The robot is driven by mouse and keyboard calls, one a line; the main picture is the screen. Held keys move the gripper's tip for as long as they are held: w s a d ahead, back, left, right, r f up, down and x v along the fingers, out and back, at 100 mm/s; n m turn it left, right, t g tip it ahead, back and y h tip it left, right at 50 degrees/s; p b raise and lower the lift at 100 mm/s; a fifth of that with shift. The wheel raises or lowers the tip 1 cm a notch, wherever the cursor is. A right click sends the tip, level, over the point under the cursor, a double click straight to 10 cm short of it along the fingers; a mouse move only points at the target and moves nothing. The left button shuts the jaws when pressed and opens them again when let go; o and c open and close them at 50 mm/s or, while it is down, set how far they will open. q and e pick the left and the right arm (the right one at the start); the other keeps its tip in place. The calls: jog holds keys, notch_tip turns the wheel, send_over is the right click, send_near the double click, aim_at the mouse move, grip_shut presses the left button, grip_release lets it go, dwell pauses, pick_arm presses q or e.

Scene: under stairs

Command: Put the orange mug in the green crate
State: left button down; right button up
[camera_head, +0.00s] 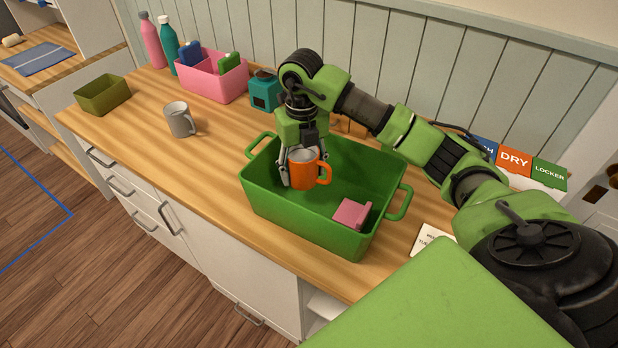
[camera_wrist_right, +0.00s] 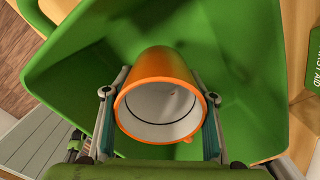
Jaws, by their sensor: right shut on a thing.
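The orange mug (camera_head: 305,172) is upright, with its white inside showing and its handle to the right. My right gripper (camera_head: 302,168) is shut on it, and in the right wrist view the two fingers (camera_wrist_right: 160,112) press on either side of the mug (camera_wrist_right: 158,78). The green crate (camera_head: 300,215) stands on the wooden counter, with a handle at each end. The mug is over or within the crate's opening; I cannot tell whether it touches the crate floor. A pink block-like thing (camera_head: 350,213) lies inside the crate at the right. My left gripper is not in view.
A grey mug (camera_head: 180,120) stands on the counter (camera_head: 140,140) left of the crate. Behind it are a pink bin (camera_head: 212,84), a teal box (camera_head: 264,92) and two bottles (camera_head: 152,40). An olive bin (camera_head: 102,95) is at far left. Labelled signs (camera_head: 514,162) stand at the right.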

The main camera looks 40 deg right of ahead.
aim_at(303, 196)
jog(key=shift+w+f, duration=0.2)
jog(key=shift+f, duration=0.95)
jog(key=shift+f+p, duration=0.4)
jog(key=shift+f, duration=0.3)
notch_tip(303, 196, down, 2)
jog(key=shift+s+f+p, duration=0.1)
jog(key=shift+f+p, duration=0.05)
jog(key=shift+p, duration=0.25)
jog(key=shift+f, duration=0.3)
jog(key=o, duration=1.5)
jog(key=shift+c, duration=0.2)
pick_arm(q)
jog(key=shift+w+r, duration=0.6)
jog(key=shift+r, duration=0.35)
